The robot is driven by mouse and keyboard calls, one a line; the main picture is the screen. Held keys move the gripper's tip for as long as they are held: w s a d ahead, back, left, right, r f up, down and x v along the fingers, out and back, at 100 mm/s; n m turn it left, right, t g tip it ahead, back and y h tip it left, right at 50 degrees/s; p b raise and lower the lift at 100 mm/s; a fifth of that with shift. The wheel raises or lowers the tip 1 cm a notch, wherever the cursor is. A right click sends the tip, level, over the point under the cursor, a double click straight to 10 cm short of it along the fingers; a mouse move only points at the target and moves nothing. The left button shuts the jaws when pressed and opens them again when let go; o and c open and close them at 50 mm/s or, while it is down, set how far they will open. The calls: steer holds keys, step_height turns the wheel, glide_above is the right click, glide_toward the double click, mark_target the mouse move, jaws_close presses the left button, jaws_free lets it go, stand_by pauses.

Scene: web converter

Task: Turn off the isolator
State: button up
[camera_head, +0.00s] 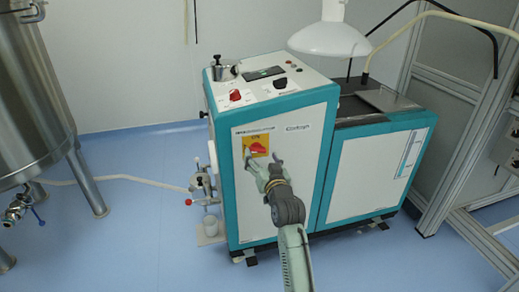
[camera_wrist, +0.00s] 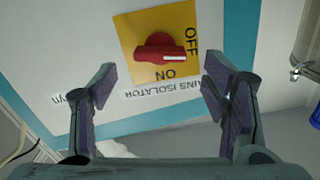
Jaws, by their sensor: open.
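The isolator is a red rotary knob (camera_wrist: 160,48) on a yellow plate (camera_wrist: 136,26) on the machine's white front panel. In the wrist view the panel's lettering is upside down. The knob's handle lies horizontally there, its white mark at the right end, on the side of the word OFF; ON is below it. In the head view the yellow plate (camera_head: 248,140) is high on the front panel, and the knob (camera_head: 257,149) shows. My gripper (camera_wrist: 160,76) is open and empty, fingers apart to either side below the knob. In the head view my gripper (camera_head: 262,159) is just in front of it.
The teal and white machine (camera_head: 285,215) has a red knob (camera_head: 235,95) and a display on top. A white lamp (camera_head: 330,38) hangs over its right part. A steel tank (camera_head: 45,95) stands at left, a metal frame at right. Blue floor is free in front.

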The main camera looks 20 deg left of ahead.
mark_target(258, 151)
steer(key=shift+p+x, duration=0.3)
steer(key=shift+x, duration=1.55)
steer(key=shift+c, duration=0.5)
steer(key=c, duration=1.1)
